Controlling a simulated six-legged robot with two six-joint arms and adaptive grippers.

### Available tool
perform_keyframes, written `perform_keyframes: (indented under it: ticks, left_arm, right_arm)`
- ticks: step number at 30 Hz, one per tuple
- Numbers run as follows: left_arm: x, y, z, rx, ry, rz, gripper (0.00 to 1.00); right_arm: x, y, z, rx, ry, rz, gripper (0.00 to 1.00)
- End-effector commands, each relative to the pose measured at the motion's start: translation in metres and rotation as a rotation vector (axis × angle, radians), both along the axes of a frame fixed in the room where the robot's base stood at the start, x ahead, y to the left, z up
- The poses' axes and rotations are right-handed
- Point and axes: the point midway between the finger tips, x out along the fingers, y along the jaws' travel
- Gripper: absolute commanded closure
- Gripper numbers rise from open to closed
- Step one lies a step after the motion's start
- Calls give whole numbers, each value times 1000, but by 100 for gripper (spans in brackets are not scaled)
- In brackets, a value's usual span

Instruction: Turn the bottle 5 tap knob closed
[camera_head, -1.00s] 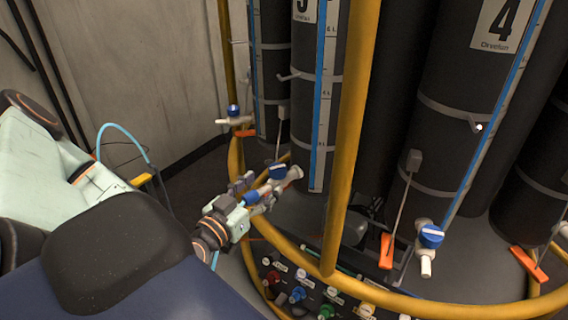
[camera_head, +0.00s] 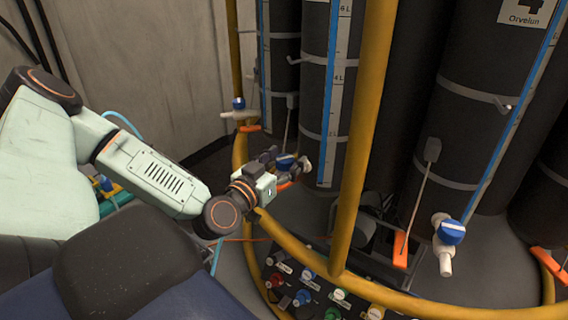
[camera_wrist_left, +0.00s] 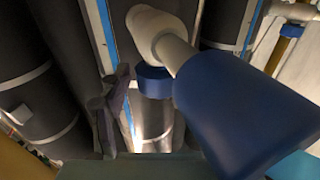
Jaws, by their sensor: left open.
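My left gripper (camera_head: 286,163) is low in front of the dark bottle with a blue level strip (camera_head: 316,110), left of the yellow post. Its jaws are open. In the head view a blue tap knob (camera_head: 284,161) shows at the fingers; whether they touch it I cannot tell. In the left wrist view a dark finger (camera_wrist_left: 112,108) is left of a white tap body (camera_wrist_left: 150,22) with a blue part (camera_wrist_left: 155,83) below it. A large blue shape (camera_wrist_left: 245,110) fills the right, close to the lens; what it is I cannot tell. My right gripper is not in view.
A yellow post (camera_head: 362,130) stands just right of the gripper and joins a curved yellow rail. Bottle 4 (camera_head: 475,110) has a blue-knobbed tap (camera_head: 451,232). Another tap (camera_head: 238,104) is at the left. A panel of coloured knobs (camera_head: 305,297) lies below.

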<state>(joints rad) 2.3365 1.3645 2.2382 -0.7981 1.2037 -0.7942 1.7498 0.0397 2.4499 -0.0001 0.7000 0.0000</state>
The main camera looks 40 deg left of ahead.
Motion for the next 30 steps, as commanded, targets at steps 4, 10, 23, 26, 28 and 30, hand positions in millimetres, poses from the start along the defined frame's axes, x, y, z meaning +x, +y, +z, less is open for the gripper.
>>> perform_keyframes:
  ticks: [4,10,23,26,28,30]
  left_arm:
    - [1,0,0,0,0,0,37]
    - [1,0,1,0,0,0,47]
    - [1,0,1,0,-2,-2,83]
    - [1,-1,2,0,-3,-2,92]
    - [1,0,2,0,-3,-2,92]
    - [1,0,2,-1,-3,-4,92]
  right_arm:
    - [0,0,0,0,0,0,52]
    - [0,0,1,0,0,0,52]
    - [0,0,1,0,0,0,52]
    - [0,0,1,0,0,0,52]
    - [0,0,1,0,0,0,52]
    - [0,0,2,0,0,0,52]
